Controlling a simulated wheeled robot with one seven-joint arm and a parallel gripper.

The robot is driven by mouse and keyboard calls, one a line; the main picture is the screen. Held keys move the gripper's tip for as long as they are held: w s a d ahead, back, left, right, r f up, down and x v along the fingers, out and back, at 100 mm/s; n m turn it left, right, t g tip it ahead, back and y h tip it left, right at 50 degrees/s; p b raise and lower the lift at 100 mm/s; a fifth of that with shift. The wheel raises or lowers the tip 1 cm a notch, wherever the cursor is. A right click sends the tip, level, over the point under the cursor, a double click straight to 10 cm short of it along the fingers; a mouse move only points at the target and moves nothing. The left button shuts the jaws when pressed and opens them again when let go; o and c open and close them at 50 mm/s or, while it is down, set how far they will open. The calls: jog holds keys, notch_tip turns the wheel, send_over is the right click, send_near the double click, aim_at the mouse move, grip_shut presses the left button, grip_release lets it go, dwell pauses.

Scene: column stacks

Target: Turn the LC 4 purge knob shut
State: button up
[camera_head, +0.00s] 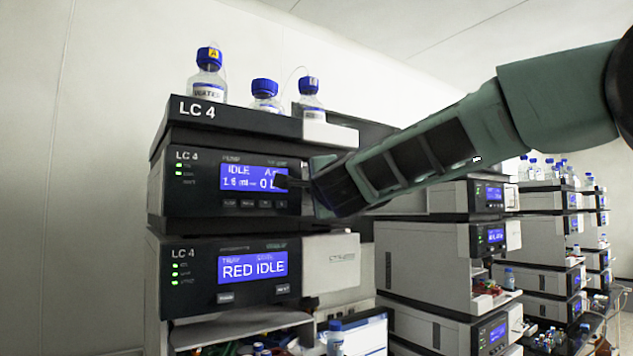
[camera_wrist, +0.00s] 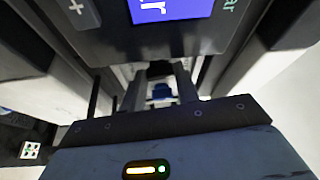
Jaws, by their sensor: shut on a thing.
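The LC 4 stack has a black pump module (camera_head: 185,196) with a blue display (camera_head: 250,178) reading IDLE. My gripper (camera_head: 290,183) reaches in from the right, its fingertips at the pump front beside the display's right edge. In the wrist view, the two dark fingers (camera_wrist: 160,88) run up to the pump's front panel (camera_wrist: 130,42), shut on the purge knob. The knob is mostly hidden by the fingers, so its turn angle cannot be read. Part of the blue display (camera_wrist: 170,8) shows above the fingers.
A solvent tray (camera_head: 240,118) with several blue-capped bottles (camera_head: 207,75) tops the stack. A lower LC 4 module (camera_head: 200,270) reads RED IDLE. Other stacks (camera_head: 430,240) stand behind my arm to the right. The wall side at left is clear.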

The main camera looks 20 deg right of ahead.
jog(key=shift+r+m+g+p, duration=0.1)
jog(key=shift+m+g+p, duration=0.2)
jog(key=shift+m+p, duration=0.4)
jog(key=o, duration=0.7)
jog(key=s+a+b, duration=0.1)
jog(key=s+b, duration=0.2)
jog(key=s, duration=1.4)
jog(key=shift+s+a, duration=0.15)
